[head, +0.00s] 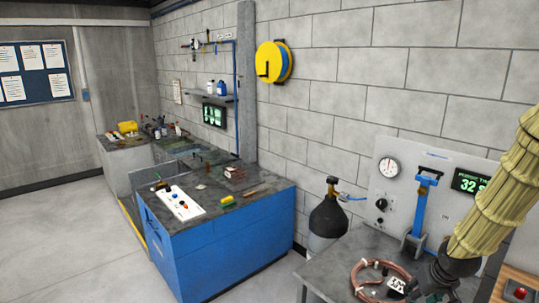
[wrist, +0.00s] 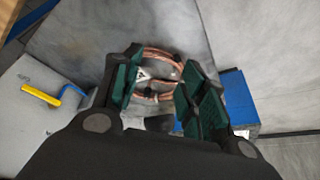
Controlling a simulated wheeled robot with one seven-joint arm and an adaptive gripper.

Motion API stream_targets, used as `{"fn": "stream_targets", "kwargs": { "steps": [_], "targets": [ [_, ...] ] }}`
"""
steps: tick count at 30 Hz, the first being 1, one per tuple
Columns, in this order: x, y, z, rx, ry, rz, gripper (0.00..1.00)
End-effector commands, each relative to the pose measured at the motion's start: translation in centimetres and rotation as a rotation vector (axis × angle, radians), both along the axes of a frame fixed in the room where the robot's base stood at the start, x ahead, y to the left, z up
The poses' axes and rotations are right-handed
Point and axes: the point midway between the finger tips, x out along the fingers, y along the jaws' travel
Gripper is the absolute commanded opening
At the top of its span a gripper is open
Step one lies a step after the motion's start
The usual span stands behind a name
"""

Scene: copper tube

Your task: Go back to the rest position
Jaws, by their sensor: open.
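My gripper (wrist: 160,92) is open in the wrist view, its two green-padded fingers apart with nothing held between them. A coil of copper tube (wrist: 163,56) shows beyond and between the fingers, partly hidden by them. In the head view the coil (head: 359,281) lies on the grey table (head: 325,262) at the lower right, with small pale pieces inside it. My arm in its yellow sleeve comes down from the right, and the dark wrist is just right of the coil. The fingertips are hard to make out there.
Behind the table stand a panel with a gauge (head: 388,167), a blue lever tool (head: 422,200) and a green display (head: 467,182). A dark gas cylinder (head: 328,222) stands left of the table. A blue workbench (head: 220,247) is further left. The floor (head: 70,250) at the left is clear.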

Motion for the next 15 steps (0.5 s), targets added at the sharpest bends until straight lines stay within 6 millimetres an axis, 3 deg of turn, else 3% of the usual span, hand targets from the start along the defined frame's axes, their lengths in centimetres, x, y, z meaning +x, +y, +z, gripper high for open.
{"fn": "stream_targets", "kwargs": {
  "steps": [11,15],
  "targets": [
    [-2.2,3.3,-6.1,0.022,0.045,0.016,0.42],
    [-3.9,5.1,-9.7,0.033,0.072,0.021,0.42]
  ]
}}
